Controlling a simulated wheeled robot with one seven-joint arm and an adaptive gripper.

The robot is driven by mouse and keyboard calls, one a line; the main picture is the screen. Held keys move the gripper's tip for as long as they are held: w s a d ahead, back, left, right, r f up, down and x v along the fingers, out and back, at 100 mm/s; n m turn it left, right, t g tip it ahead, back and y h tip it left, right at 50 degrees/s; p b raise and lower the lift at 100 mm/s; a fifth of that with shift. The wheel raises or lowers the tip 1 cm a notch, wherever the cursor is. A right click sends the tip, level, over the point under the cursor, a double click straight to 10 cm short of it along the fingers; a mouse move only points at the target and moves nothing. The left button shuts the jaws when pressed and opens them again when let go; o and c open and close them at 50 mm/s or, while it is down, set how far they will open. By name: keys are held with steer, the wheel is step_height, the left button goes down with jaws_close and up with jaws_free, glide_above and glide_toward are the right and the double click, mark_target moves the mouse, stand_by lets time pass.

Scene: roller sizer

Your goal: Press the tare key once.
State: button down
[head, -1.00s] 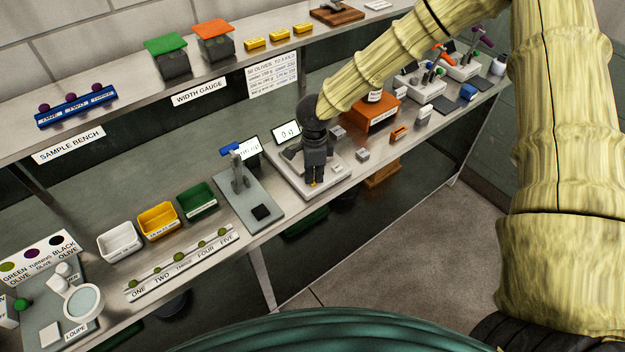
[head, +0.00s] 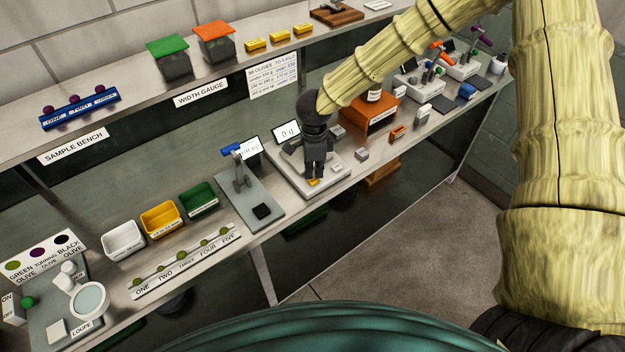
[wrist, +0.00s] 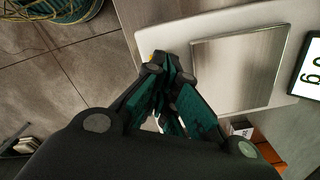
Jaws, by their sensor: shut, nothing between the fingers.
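The scale (head: 292,177) is a pale flat unit on the bench with a display (head: 287,131) reading 0 g. Its metal pan (wrist: 238,68) and display (wrist: 311,66) show in the wrist view. My gripper (head: 314,176) points down over the scale's front edge, shut and empty. A small yellow key (head: 313,182) shows right at the fingertips, partly hidden by them. In the wrist view my fingertips (wrist: 167,68) also overlap a bit of yellow. I cannot read any key label, nor tell whether the fingers touch the key.
A small pale button or block (head: 337,168) lies right of my gripper. A grey device with a blue lever (head: 231,149) stands left of the scale. An orange box (head: 369,116) stands behind right. A shelf (head: 130,128) runs above the bench. Open floor lies in front.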

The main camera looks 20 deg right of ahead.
mark_target(314, 180)
steer(key=shift+r+p, duration=2.45)
steer(key=shift+r, duration=0.1)
steer(key=shift+f, duration=0.1)
steer(key=s+d+f+n+t+h, duration=0.2)
steer(key=s+d+f+n+h, duration=0.15)
steer(key=s+f+n, duration=0.9)
steer(key=s+f+n+g+y, duration=0.1)
steer(key=s+f+n+y, duration=0.2)
steer(key=s, duration=0.9)
steer(key=s+f+n+g+y, duration=0.1)
steer(key=s+f+n, duration=0.25)
steer(key=s, duration=0.85)
step_height(314, 180, down, 14)
steer(key=b, duration=1.4)
steer(key=shift+a+b, duration=0.15)
steer(key=shift+b, duration=0.25)
